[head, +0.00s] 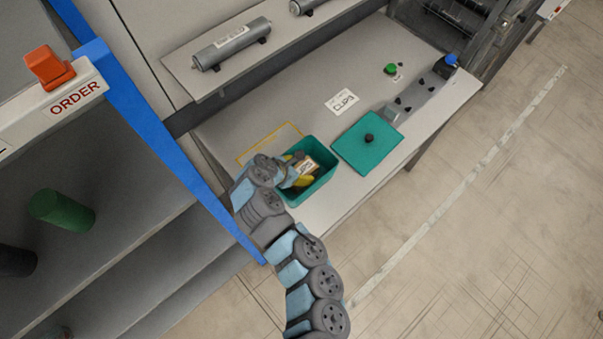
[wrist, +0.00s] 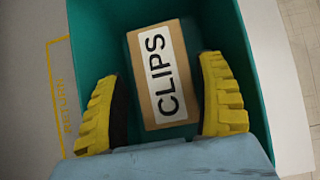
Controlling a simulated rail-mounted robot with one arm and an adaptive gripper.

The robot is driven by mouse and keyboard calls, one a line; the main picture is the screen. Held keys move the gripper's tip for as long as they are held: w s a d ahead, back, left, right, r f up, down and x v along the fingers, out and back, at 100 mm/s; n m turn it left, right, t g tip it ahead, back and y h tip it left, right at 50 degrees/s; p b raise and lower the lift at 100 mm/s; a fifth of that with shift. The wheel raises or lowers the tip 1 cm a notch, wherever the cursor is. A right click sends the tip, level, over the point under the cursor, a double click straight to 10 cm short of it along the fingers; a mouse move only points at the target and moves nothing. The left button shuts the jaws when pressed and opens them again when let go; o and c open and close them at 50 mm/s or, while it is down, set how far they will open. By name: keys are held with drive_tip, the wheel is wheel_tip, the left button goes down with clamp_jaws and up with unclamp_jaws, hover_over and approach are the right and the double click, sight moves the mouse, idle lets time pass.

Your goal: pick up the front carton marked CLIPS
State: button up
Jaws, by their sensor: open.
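The carton marked CLIPS (wrist: 160,75) is a brown box with a white label. It lies inside a green crate (wrist: 82,20), and also shows in the head view (head: 307,165), partly hidden by my gripper. My gripper (wrist: 168,105) is open, its yellow fingers on either side of the carton's near part, with a gap on each side. In the head view my gripper (head: 301,178) reaches into the crate (head: 320,186) from the left. Whether the fingers are at the carton's height is hard to tell.
A green lid (head: 360,148) with a dark knob lies right of the crate. A white CLIPS card (head: 343,102) lies on the table behind it. A yellow outline (head: 265,143) marks the table beside the crate. A shelf with a grey cylinder (head: 232,44) stands behind.

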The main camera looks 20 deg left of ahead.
drive_tip(key=shift+p+x, duration=0.4)
drive_tip(key=shift+x, duration=1.65)
drive_tip(key=shift+d, duration=0.1)
drive_tip(key=c, duration=1)
